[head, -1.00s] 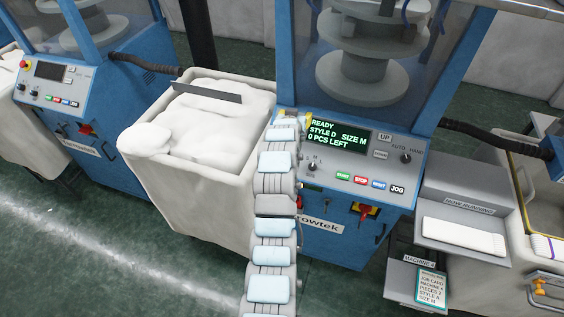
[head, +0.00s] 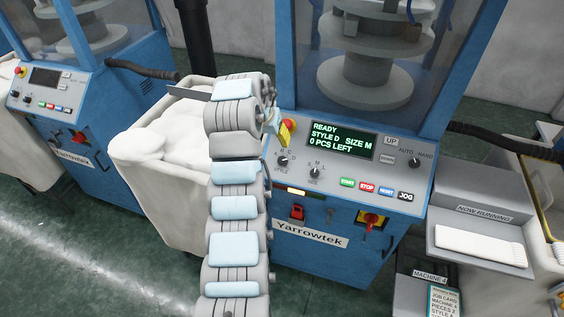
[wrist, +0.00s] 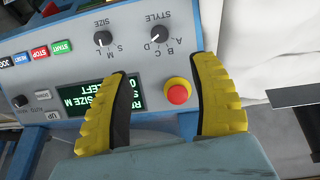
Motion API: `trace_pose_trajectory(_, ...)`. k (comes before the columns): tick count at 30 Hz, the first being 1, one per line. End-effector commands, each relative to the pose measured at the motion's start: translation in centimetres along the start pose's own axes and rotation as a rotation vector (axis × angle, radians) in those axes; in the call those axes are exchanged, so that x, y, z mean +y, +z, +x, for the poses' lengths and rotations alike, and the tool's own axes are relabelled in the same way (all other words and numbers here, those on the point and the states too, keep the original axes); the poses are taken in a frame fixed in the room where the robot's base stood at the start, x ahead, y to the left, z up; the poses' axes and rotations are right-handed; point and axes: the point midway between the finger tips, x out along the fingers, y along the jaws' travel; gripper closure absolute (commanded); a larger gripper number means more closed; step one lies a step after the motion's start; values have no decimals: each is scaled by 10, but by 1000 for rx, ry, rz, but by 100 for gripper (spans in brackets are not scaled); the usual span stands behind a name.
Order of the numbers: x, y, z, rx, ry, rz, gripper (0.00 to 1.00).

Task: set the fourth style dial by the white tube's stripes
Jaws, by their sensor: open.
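The style dial (head: 283,161) is a small black knob on the machine's grey control panel; it also shows in the wrist view (wrist: 157,34), upside down, among letters A to D. The green display (head: 340,140) reads READY, STYLE D, SIZE M, 0 PCS LEFT. A folded white tube (head: 480,243) lies on the NOW RUNNING tray; I cannot make out stripes on it. My gripper (wrist: 163,65) has its yellow fingers spread, with nothing between the tips, apart from the panel. In the head view only part of a yellow finger (head: 284,133) shows.
The size dial (wrist: 103,38) sits beside the style dial. A red emergency button (wrist: 177,93) lies between my fingers in the wrist view. START, STOP, RESET and JOG buttons line the panel's lower edge. A white bin (head: 150,190) stands left of the machine.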

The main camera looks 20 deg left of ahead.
Motion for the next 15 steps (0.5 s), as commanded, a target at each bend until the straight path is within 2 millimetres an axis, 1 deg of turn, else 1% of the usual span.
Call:
trace_pose_trajectory(1,1,2,9,-5,2,0,39)
trace_pose_trajectory(6,0,1,38,-4,2,0,39)
trace_pose_trajectory(15,1,0,77,0,0,1,39)
